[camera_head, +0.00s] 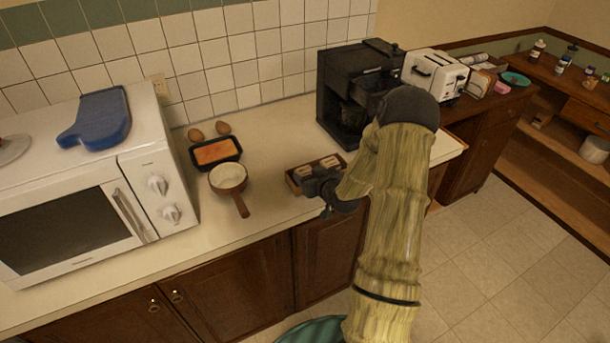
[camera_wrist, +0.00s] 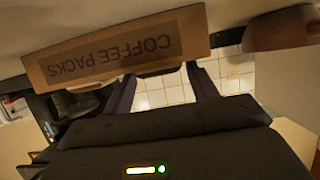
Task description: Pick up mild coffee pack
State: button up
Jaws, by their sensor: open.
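A small brown box (camera_head: 292,184) stands on the counter in the head view, with pale packs (camera_head: 329,161) inside. The wrist view shows its front (camera_wrist: 190,35), lettered "COFFEE PACKS" and upside down in that picture. I cannot read any pack's label, so I cannot tell which is the mild coffee pack. My gripper (camera_head: 322,188) is at the box's front side and partly covers it. In the wrist view my gripper (camera_wrist: 160,72) has its two dark fingers apart, with tips close to the box. No pack shows between them; whether they touch the box is unclear.
A black coffee machine (camera_head: 345,95) stands just behind the box. A white microwave (camera_head: 75,200) is farther left. Bare counter (camera_head: 265,165) lies between pan and box.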

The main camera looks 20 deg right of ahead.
aim_at(307, 173)
jog(key=x, duration=0.3)
jog(key=shift+w+f+p, duration=0.15)
jog(key=shift+p, duration=0.25)
jog(key=shift+c, duration=0.5)
jog(key=c, duration=0.5)
notch_tip(307, 173, up, 10)
jog(key=shift+r+b, duration=0.1)
jog(key=shift+b, duration=0.9)
